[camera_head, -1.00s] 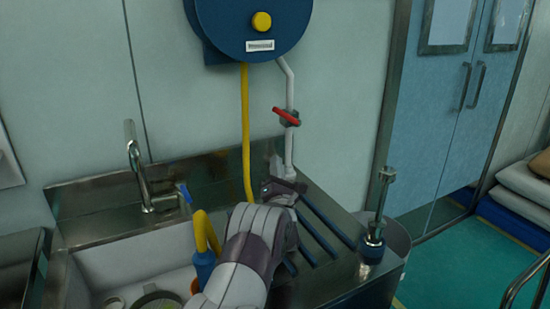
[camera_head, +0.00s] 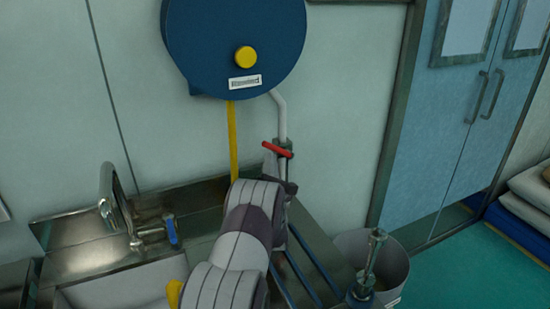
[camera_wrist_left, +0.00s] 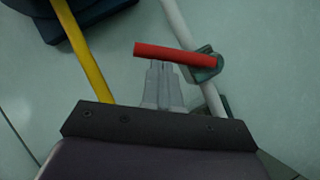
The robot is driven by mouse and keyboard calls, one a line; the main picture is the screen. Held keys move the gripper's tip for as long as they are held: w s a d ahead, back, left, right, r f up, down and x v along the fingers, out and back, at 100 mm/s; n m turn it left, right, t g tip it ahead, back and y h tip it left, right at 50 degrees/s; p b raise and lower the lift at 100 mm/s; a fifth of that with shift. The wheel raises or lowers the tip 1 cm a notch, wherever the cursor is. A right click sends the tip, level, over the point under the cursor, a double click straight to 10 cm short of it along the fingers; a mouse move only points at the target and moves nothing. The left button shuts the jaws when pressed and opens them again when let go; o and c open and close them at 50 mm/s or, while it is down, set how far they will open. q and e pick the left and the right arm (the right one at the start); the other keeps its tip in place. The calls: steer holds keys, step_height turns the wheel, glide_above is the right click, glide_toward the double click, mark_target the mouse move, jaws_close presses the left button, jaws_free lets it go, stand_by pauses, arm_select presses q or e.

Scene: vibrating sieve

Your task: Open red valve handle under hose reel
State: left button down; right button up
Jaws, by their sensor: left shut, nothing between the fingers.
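The red valve handle (camera_head: 277,149) sits on the white pipe (camera_head: 283,118) below the blue hose reel (camera_head: 235,45). In the left wrist view the red handle (camera_wrist_left: 175,54) extends left from a dark green valve body (camera_wrist_left: 207,65). My left gripper (camera_head: 272,152) is right at the handle in the head view, largely hidden behind its own arm. In the left wrist view its fingers (camera_wrist_left: 158,66) are together and empty, with the tips just below the handle. I cannot tell whether they touch it. My right gripper is out of view.
A yellow hose (camera_head: 233,140) hangs left of the pipe. A metal sink with a tap (camera_head: 113,200) lies at the lower left. A metal stand with a blue base (camera_head: 362,285) and a grey bin (camera_head: 385,262) are at the lower right. Blue doors (camera_head: 460,120) stand at the right.

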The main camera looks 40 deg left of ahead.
arm_select(q)
steer(key=shift+a, duration=0.25)
steer(key=shift+d+r, duration=0.1)
steer(key=shift+r+m, duration=0.15)
steer(key=shift+m, duration=0.25)
